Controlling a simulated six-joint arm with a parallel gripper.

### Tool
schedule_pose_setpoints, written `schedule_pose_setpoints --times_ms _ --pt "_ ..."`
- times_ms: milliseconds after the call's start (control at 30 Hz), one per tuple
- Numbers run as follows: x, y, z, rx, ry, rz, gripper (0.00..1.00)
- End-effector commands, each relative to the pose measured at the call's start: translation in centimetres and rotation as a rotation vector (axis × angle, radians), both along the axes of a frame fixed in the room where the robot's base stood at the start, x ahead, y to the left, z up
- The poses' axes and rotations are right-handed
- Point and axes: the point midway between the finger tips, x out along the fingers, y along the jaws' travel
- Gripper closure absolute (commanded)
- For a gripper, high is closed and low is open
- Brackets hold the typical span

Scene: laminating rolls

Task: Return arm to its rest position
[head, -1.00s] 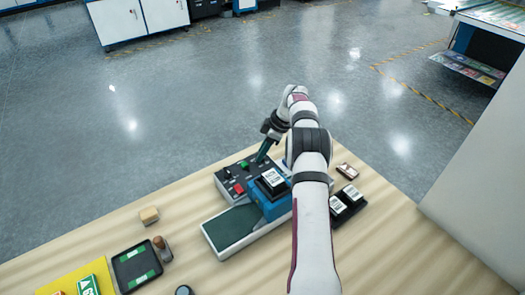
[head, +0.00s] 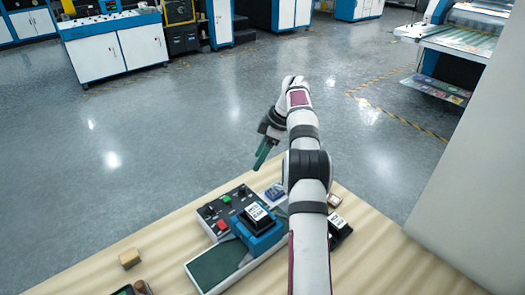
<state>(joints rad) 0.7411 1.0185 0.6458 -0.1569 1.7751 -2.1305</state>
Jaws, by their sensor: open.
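My arm reaches up from the bottom edge of the head view, right of the middle. My gripper (head: 261,158) hangs at its end with dark green fingers pointing down and to the left. It is open and nothing shows between the fingers. It is up in the air, clear of the device (head: 228,208) on the table, and the grey floor shows behind it.
The device has red and green buttons, a blue block (head: 259,234) with a labelled black top, and a green pad (head: 216,264). A labelled black item (head: 339,231) is partly behind my arm. A tan block (head: 130,259) lies left. A pale wall stands right.

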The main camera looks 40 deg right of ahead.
Motion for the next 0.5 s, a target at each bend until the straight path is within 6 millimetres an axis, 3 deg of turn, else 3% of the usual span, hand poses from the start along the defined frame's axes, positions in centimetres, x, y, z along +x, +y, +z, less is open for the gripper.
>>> schedule_pose_setpoints --times_ms 200,500 --pt "-0.7 -0.8 2.5 -0.001 0.001 0.0 0.37" --pt "-0.8 -0.8 2.6 0.001 0.001 0.0 0.37"
